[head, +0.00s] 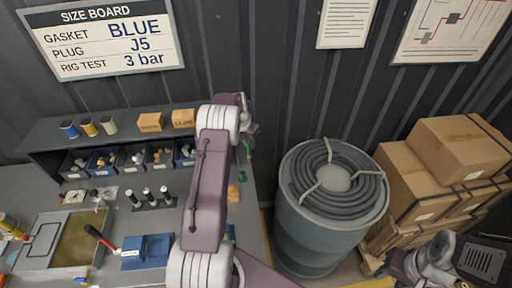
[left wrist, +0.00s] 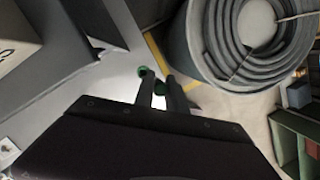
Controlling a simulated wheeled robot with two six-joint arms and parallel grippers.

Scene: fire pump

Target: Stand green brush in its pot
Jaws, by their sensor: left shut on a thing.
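My left gripper (head: 248,141) is at the right end of the shelf, above the bench's right edge. It is shut on a thin green item, probably the green brush (head: 249,152), mostly hidden by the gripper. In the left wrist view the fingers (left wrist: 161,92) are close together with green at their tips. A small green round thing, likely the green pot (head: 242,174), sits on the bench below the gripper. My right gripper (head: 408,268) is at the lower right; its fingers are not clear.
A shelf (head: 40,135) holds blue, yellow and white pots and two boxes, with bins below. A blue drum (head: 310,225) with a coiled hose (head: 335,175) stands right of the bench. Cartons (head: 415,185) are stacked at the right. A red-handled tool (head: 99,237) lies on the bench.

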